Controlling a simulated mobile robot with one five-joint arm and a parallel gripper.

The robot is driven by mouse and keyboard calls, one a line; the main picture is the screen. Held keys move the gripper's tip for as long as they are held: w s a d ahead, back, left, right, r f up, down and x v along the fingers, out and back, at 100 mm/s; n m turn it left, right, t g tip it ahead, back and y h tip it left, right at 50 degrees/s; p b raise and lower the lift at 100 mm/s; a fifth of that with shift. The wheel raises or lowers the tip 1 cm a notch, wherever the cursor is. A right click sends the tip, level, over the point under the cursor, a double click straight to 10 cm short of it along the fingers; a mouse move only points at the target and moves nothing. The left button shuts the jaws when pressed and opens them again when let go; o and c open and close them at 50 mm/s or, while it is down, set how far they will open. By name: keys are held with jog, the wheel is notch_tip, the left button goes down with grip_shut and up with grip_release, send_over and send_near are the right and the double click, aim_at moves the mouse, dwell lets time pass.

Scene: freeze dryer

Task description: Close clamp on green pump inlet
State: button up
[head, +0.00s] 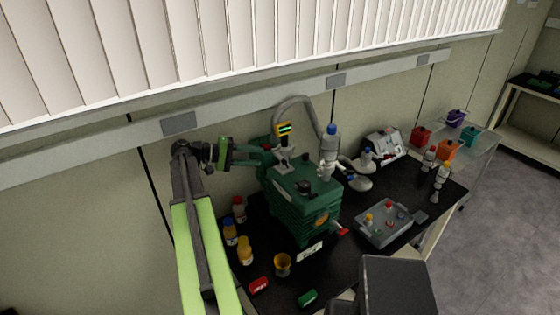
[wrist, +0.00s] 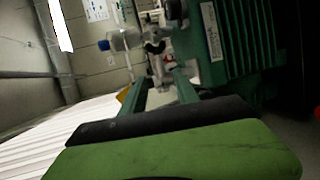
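The green pump (head: 305,210) stands on the black table, and its green ribbed body fills the right of the wrist view (wrist: 225,40). Its grey metal inlet fitting with the clamp (head: 284,160) rises from the top near the back left. My gripper (head: 268,154) reaches in from the left, level with this fitting and close to it. In the wrist view my green fingers (wrist: 160,82) are apart, with the metal clamp area (wrist: 158,62) showing beyond and between their tips. No touch is clear. Whether the clamp is open or closed is too small to tell.

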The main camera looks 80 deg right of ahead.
aim_at(280, 156)
jog(key=b+x, duration=0.2)
jog(key=x, duration=0.7)
jog(key=shift+s+d, duration=0.2)
jog(key=shift+s, duration=0.15)
jog(key=shift+c, duration=0.5)
grip_shut()
